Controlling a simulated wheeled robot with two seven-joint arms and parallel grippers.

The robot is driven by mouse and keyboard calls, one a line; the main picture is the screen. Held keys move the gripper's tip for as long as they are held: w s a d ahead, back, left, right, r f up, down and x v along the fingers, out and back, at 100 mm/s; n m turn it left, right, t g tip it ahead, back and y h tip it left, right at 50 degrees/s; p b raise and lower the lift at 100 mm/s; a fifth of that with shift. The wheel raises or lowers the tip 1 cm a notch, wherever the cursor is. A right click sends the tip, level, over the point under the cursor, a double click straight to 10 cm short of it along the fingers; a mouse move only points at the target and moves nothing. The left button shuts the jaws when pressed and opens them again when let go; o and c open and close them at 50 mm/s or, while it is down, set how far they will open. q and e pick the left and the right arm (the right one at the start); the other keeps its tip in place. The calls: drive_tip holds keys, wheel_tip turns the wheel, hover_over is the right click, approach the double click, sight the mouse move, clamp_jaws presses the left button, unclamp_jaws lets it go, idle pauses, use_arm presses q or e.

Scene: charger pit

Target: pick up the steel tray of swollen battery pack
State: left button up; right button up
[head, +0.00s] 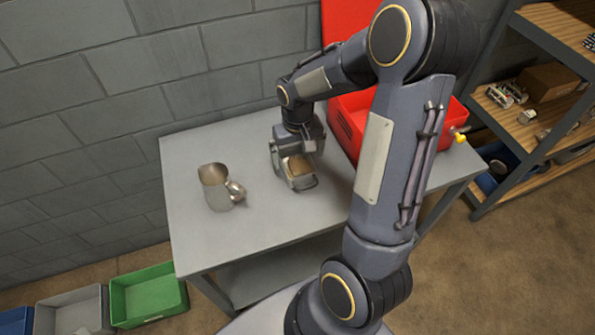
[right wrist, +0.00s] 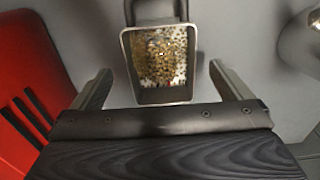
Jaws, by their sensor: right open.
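The steel tray (head: 303,184) is a small metal container with a loop handle at its side, standing on the grey table (head: 255,220). My left gripper does not show.
A steel jug (head: 216,188) stands left of the tray, also at the right wrist view's edge (right wrist: 304,42). A red bin (head: 347,128) is on the right. Shelves (head: 548,105) stand further right. Table is clear in front; a green bin (head: 150,293) is on the floor.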

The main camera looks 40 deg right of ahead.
sight(298, 166)
wheel_tip(298, 166, down, 5)
drive_tip(key=shift+r+b, duration=0.15)
drive_tip(key=shift+b, duration=0.2)
drive_tip(key=shift+a, duration=0.1)
drive_tip(key=c, duration=1.2)
drive_tip(key=shift+o, duration=0.2)
drive_tip(key=shift+r, duration=0.1)
